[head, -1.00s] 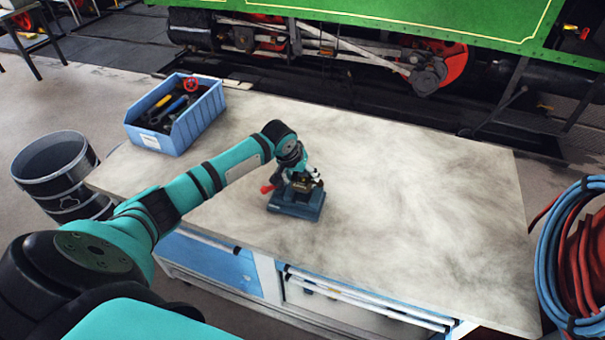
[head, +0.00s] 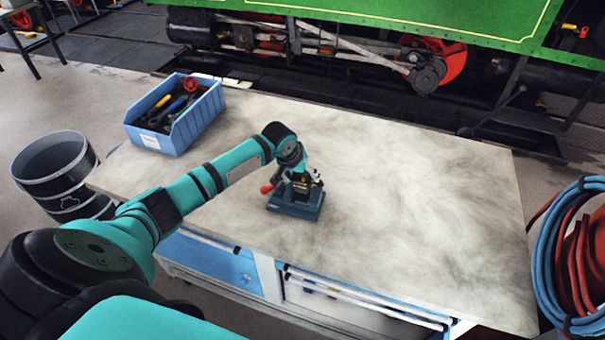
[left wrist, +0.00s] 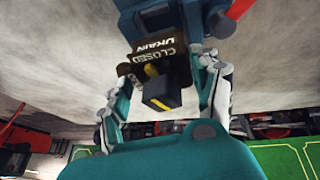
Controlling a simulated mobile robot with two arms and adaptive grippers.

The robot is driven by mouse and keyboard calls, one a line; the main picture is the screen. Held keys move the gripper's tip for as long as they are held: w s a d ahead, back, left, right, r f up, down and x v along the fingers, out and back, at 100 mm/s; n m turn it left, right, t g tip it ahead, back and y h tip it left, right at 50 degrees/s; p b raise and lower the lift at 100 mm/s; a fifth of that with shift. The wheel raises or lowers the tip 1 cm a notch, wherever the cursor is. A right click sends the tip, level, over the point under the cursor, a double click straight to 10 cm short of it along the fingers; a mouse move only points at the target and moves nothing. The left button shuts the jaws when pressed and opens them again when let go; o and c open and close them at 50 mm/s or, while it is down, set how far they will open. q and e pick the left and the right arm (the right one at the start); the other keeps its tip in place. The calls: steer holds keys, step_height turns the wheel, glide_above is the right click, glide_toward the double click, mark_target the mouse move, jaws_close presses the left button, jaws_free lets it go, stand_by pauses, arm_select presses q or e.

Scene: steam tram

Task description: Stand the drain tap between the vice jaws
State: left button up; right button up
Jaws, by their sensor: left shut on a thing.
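The blue vice (head: 295,206) stands on the bench near its front edge, with a red-ended handle (head: 266,189) at its left. My left gripper (head: 301,177) is right above the vice, pointing down. In the left wrist view its two fingers (left wrist: 165,70) are closed on either side of the drain tap (left wrist: 160,88), a dark piece with a yellow stripe and a plate lettered DRAIN and CLOSED. The blue vice shows directly beyond the tap (left wrist: 160,18). The tap's lower end is hidden, so I cannot tell how deep it sits between the jaws. My right gripper is not in view.
A blue bin (head: 178,120) with tools and a red wheel stands at the bench's back left. The bench top (head: 420,190) is clear on the right. A dark drum (head: 60,175) stands left of the bench, and hoses (head: 575,260) hang at the right.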

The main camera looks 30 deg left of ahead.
arm_select(q)
steer(key=shift+f+p, duration=0.25)
steer(key=shift+p, duration=0.25)
stand_by(0.8)
steer(key=shift+f, duration=1.1)
stand_by(1.0)
steer(key=shift+f, duration=0.35)
stand_by(0.6)
steer(key=shift+s+f, duration=0.15)
steer(key=shift+f, duration=0.1)
stand_by(0.9)
steer(key=o, duration=1.8)
steer(key=shift+o, duration=0.7)
steer(key=shift+r, duration=0.1)
